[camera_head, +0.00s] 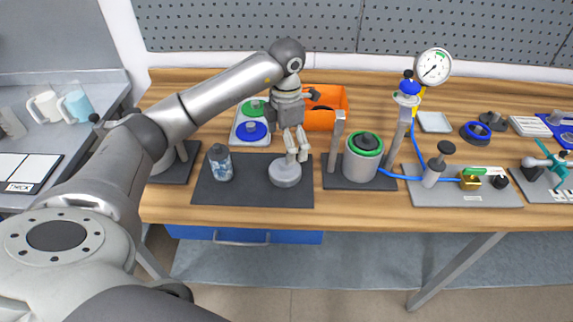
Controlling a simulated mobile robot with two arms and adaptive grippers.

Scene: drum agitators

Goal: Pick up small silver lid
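A small silver lid (285,175), a flat grey disc, lies on the dark mat (244,195) in front of me. My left gripper (298,155) points down just above and behind the lid, its fingertips close to the lid's raised middle. Its two pale fingers stand a little apart, with a gap between them. The fingers partly cover the lid's knob, and I cannot tell whether they touch it. I see nothing held clear of the mat. My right gripper is not in view.
A jar (220,163) stands left of the lid. A grey drum with a green top (363,157) stands between two posts on the right. An orange bin (324,107) and a tray with green and blue lids (250,140) lie behind. The mat's front is clear.

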